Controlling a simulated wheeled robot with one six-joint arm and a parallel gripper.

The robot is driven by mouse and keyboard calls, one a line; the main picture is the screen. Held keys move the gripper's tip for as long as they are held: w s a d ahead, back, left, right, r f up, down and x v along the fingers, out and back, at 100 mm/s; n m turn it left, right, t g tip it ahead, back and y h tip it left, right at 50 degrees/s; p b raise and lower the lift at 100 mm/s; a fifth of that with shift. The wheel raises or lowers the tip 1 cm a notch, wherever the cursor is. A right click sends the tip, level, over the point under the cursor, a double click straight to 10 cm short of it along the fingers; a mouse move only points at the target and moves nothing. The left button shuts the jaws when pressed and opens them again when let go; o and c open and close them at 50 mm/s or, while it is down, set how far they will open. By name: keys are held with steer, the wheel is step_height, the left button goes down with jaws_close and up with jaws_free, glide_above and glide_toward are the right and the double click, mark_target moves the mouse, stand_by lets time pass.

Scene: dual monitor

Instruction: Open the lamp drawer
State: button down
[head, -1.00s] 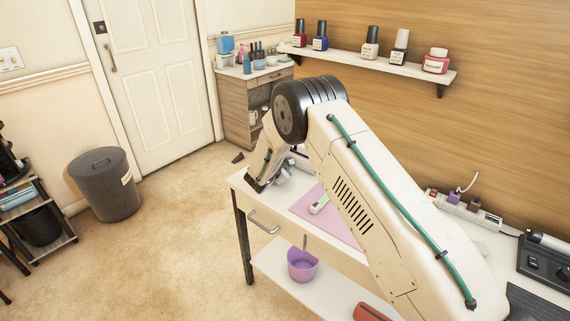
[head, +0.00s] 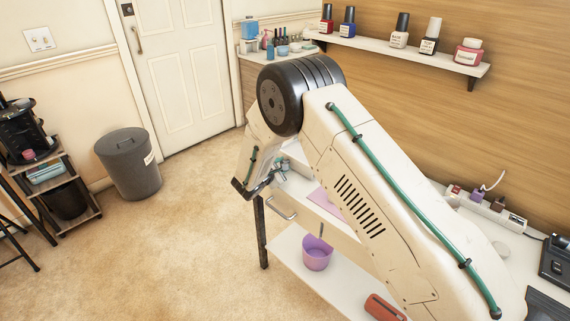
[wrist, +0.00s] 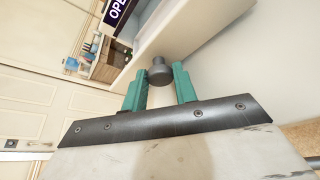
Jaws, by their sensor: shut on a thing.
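In the wrist view my gripper (wrist: 160,72) has its two green fingers on either side of a dark round knob (wrist: 158,66), shut on it. The knob sits on a pale drawer front (wrist: 195,28). Behind the front's upper edge is a pale recess, but I cannot tell how far the drawer stands out. In the head view my arm hides the knob and most of the gripper. No lamp is clearly seen.
The white desk's (head: 320,195) left front has a bar handle (head: 280,209). A purple bucket (head: 317,253) stands on the lower shelf. A dark "OPEN" sign (wrist: 118,12) is near the drawer. A grey bin (head: 130,165) is at left; carpet between is clear.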

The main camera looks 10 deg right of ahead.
steer(key=c, duration=1.1)
jaws_free()
steer(key=v, duration=0.7)
steer(key=shift+s+a+r, duration=0.2)
steer(key=shift+s, duration=0.15)
